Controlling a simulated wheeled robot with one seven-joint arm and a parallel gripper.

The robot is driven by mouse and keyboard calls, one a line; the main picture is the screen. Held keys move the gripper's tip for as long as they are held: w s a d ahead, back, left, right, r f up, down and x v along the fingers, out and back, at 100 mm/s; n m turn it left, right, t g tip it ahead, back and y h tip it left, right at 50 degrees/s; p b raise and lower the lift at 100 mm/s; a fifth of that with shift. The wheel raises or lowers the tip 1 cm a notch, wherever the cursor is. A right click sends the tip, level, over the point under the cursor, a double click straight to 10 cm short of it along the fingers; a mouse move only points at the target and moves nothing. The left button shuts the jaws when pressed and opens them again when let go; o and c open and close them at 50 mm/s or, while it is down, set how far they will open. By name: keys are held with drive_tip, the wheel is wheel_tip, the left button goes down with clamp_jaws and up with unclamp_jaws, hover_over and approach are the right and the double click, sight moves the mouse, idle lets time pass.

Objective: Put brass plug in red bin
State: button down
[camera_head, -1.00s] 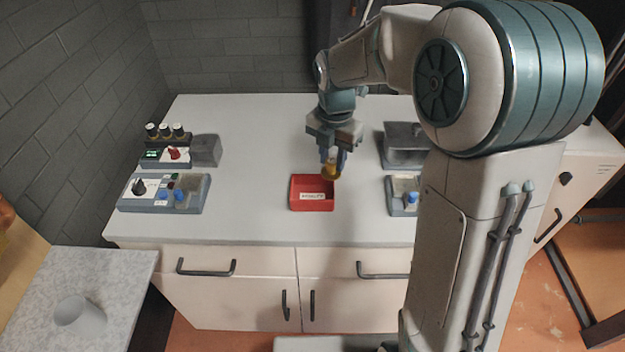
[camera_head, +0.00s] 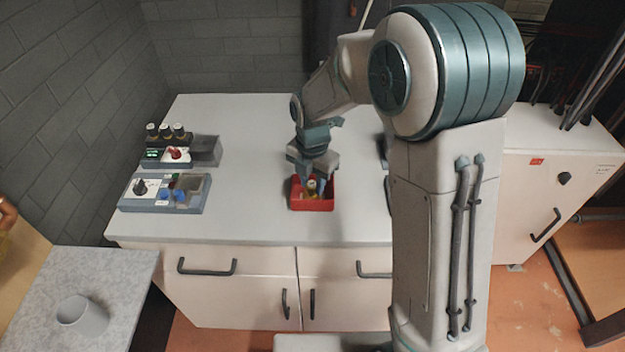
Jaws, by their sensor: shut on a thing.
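The red bin (camera_head: 312,206) stands near the front edge of the white counter, with a pale label on its front. My gripper (camera_head: 311,191) points down into the bin's opening. It is shut on the brass plug (camera_head: 311,188), which shows small between the fingers, at or just below the level of the rim. The bin's floor is mostly hidden by the fingers, and I cannot tell whether the plug touches it.
Two grey control panels with knobs (camera_head: 164,193) stand on the left of the counter (camera_head: 245,140). A grey cup (camera_head: 82,315) stands on a speckled table at lower left. The counter between panels and bin is clear. My arm hides the right side.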

sight(313, 184)
drive_tip(key=c, duration=1.1)
unclamp_jaws()
wheel_tip(313, 184, up, 12)
drive_tip(key=s+d+m+t, duration=0.1)
drive_tip(key=s+d+m, duration=0.6)
drive_tip(key=m, duration=0.7)
drive_tip(key=s+d+m+t, duration=0.2)
drive_tip(key=s+d+m, duration=0.4)
drive_tip(key=s+m, duration=0.6)
drive_tip(key=shift+d+m, duration=0.4)
drive_tip(key=shift+m, duration=1.1)
